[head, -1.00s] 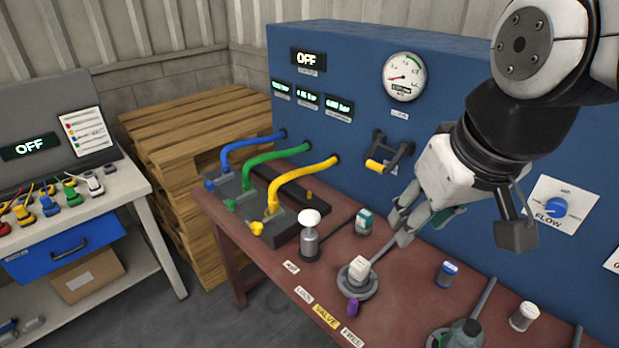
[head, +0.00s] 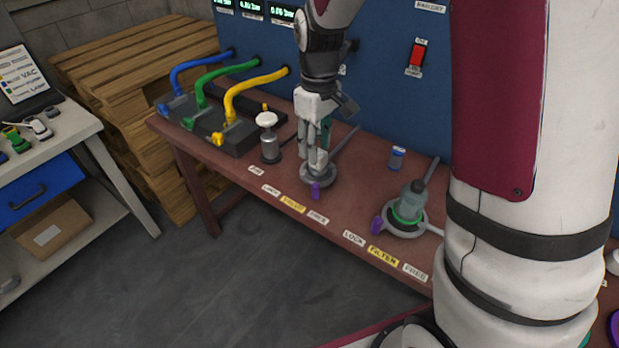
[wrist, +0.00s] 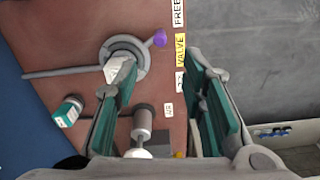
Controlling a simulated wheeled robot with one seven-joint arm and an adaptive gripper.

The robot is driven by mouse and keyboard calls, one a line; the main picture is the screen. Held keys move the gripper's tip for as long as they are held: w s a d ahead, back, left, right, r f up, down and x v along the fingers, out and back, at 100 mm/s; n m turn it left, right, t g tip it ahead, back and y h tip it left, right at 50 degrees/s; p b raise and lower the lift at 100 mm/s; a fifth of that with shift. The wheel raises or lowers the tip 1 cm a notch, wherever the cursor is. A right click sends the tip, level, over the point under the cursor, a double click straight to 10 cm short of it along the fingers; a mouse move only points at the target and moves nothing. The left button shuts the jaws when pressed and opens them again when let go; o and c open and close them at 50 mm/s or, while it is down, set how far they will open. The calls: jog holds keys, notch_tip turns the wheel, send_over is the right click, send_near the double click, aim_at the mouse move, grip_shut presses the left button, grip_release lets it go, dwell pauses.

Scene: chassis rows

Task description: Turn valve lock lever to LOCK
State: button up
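The valve (head: 317,178) is a round grey base on the red-brown table, with a purple-knobbed lever (head: 315,190) pointing to the table's front edge. In the wrist view the purple knob (wrist: 159,38) lies on the side of the VALVE (wrist: 181,50) and FREE (wrist: 178,12) labels, away from the LOCK label (wrist: 180,82). A white block (wrist: 115,70) on the base is partly hidden by one finger. My gripper (head: 316,163) points down over the valve; in the wrist view its teal-padded fingers (wrist: 160,85) are wide apart with nothing between them.
A white-topped plunger (head: 268,140) stands left of the valve. Blue, green and yellow hoses run to a block (head: 215,130) further left. A filter (head: 408,205) with its own purple knob stands to the right. The blue panel (head: 385,80) is behind.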

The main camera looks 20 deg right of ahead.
aim_at(316, 184)
notch_tip(316, 184, down, 14)
jog(key=shift+r, duration=0.15)
dwell(0.4)
grip_shut()
